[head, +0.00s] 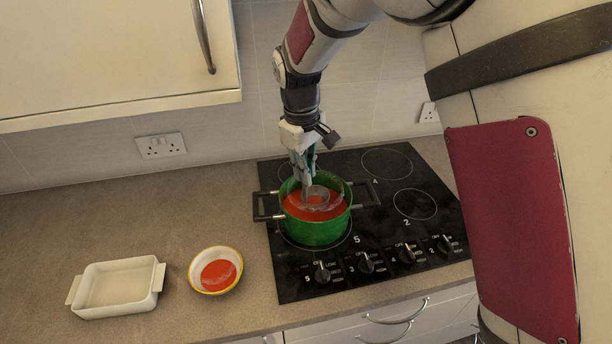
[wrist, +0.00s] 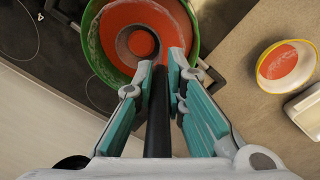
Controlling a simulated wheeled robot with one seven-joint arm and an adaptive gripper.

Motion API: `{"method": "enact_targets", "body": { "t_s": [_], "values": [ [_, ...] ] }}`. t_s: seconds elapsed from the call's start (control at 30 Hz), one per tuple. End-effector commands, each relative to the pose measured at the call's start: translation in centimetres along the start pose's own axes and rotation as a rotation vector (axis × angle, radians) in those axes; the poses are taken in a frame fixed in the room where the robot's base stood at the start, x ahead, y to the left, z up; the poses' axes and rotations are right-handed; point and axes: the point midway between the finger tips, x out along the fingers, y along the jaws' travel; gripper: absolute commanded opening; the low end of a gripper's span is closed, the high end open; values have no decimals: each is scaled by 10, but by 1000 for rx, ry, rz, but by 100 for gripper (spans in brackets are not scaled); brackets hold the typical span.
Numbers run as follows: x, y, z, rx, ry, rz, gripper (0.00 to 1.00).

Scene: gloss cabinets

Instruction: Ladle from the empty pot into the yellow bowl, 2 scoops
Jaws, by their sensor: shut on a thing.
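A green pot (head: 317,232) stands on the black hob and holds red-orange liquid, so it is not empty. My gripper (head: 306,172) is above the pot, shut on the dark handle of a ladle (head: 318,194). In the wrist view the handle (wrist: 159,110) runs between the teal fingers (wrist: 160,85), and the round ladle cup sits within the pot (wrist: 95,45) at the liquid. How deep the cup is dipped is hard to tell. The yellow bowl (head: 194,278), white with a yellow rim, stands on the counter left of the hob with red liquid inside.
A white rectangular dish (head: 115,306) sits left of the bowl. The pot's dark side handles (head: 366,193) stick out. Hob knobs (head: 366,263) line the front edge. A wall cabinet (head: 110,50) hangs at upper left. The counter (head: 90,215) behind the dish is clear.

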Motion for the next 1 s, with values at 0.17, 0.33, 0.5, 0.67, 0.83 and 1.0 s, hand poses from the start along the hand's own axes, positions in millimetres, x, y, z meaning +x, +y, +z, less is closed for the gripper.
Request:
{"method": "enact_targets", "body": {
  "t_s": [0.17, 0.33, 0.5, 0.67, 0.83, 1.0],
  "values": [
    [-14, 1, -1, 0, 2, 0, 0],
    [-26, 2, 0, -1, 1, 0, 0],
    [-38, 4, 0, 0, 2, 0, 0],
    [-50, 5, 0, 0, 2, 1, 0],
    [-62, 6, 0, 0, 2, 0, 0],
    [-72, 6, -1, 0, 2, 0, 0]
  ]
}}
